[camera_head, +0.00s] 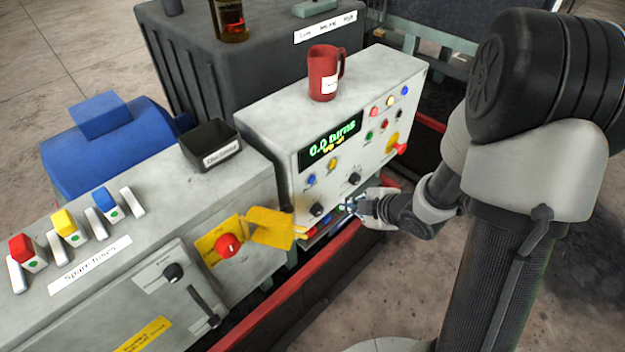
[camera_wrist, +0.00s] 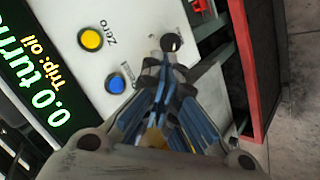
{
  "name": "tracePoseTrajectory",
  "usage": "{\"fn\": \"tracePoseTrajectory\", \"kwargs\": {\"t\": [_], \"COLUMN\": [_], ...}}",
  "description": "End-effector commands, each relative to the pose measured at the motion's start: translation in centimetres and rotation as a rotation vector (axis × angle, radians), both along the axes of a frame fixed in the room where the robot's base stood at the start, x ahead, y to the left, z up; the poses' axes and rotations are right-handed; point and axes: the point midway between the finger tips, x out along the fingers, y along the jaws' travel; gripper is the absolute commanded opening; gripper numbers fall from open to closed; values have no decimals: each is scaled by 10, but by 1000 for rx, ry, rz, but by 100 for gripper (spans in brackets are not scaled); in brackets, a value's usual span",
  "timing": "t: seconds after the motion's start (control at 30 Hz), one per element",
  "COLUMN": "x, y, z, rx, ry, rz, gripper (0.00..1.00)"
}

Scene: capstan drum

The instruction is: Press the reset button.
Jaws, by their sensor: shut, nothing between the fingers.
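The control panel box (camera_head: 283,150) has a lit green display (camera_head: 331,146) reading "0.0 turns" with yellow text under it, "Trip: oil" in the wrist view. Below the display are a blue button (camera_head: 311,180) and a yellow button (camera_head: 332,164). In the wrist view the yellow button (camera_wrist: 91,40) is labelled "Zero". The label beside the blue button (camera_wrist: 115,83) is blurred and partly hidden. My gripper (camera_head: 347,207) is shut and empty, in front of the panel's lower part. In the wrist view its fingertips (camera_wrist: 164,66) appear right of the blue button, apart from it, near a black knob (camera_wrist: 171,42).
Black knobs (camera_head: 317,209) sit low on the panel. A red mug (camera_head: 323,75) stands on top. A yellow flap (camera_head: 270,227) juts out beside a red knob (camera_head: 228,245). A red rail (camera_head: 300,285) runs below.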

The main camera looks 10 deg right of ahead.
Motion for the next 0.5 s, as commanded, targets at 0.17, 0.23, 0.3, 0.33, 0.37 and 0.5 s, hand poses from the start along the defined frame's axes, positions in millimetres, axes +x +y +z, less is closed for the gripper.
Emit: {"fn": "tracePoseTrajectory", "kwargs": {"t": [0.17,0.23,0.3,0.33,0.37,0.5], "x": [16,24,32,36,39,53], "y": [13,19,25,28,30,39], "z": [0,0,0,0,0,0], "rx": [0,0,1,0,0,1], "ry": [-1,0,0,0,0,0], "rz": [4,5,4,4,4,2], "gripper": [0,0,0,0,0,0]}}
